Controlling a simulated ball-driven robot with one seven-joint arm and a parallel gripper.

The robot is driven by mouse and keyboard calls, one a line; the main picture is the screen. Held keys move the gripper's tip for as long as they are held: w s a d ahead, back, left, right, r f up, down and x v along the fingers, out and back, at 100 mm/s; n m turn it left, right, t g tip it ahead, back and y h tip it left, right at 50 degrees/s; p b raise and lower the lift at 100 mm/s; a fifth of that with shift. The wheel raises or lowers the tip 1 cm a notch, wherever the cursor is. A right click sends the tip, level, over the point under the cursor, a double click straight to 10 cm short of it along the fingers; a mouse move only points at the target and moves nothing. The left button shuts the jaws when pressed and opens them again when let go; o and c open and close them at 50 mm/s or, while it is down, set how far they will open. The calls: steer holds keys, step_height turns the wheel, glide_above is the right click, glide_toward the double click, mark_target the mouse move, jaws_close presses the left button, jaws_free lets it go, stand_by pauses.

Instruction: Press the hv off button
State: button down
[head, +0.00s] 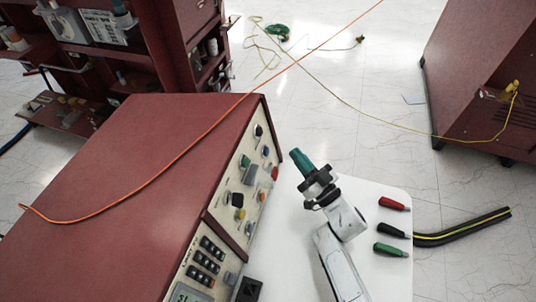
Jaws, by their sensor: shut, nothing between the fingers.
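The control panel (225,208) is the cream, sloped front of a dark red console (140,170) and shows in the head view. The labels are too small to read, so I cannot tell which is the hv off button. My gripper (297,155) has teal fingers, shut and empty. It is just right of the panel's upper part and appears apart from it.
A white surface (385,185) beside the panel holds red, black and green plugs (392,204). An orange cable (165,172) crosses the console top. Dark red cabinets stand at upper left (150,50) and right (470,60). Tiled floor lies between them, with a yellow-green wire.

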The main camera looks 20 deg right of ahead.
steer(key=shift+w+a+f+b, duration=0.3)
steer(key=shift+w+a+b, duration=0.35)
steer(key=shift+a, duration=0.3)
steer(key=shift+w+a+f+b, duration=0.25)
steer(key=shift+w+a+b, duration=0.35)
steer(key=shift+a, duration=0.35)
steer(key=shift+a, duration=0.1)
stand_by(0.6)
steer(key=shift+w+a, duration=0.2)
steer(key=shift+a, duration=0.05)
steer(key=shift+w+a+f+b, duration=0.25)
steer(key=shift+a+b, duration=0.15)
steer(key=shift+b, duration=0.25)
stand_by(0.6)
steer(key=shift+r, duration=0.1)
steer(key=shift+s+d+r+p, duration=0.2)
steer(key=shift+s+d+p, duration=0.3)
steer(key=shift+d+p, duration=0.3)
steer(key=shift+s+d+r+p, duration=0.3)
steer(key=shift+s+d+p, duration=0.4)
steer(key=shift+d+p, duration=0.25)
steer(key=shift+s+d+r+p, duration=0.25)
steer(key=shift+s+d+p, duration=0.5)
steer(key=shift+d, duration=0.25)
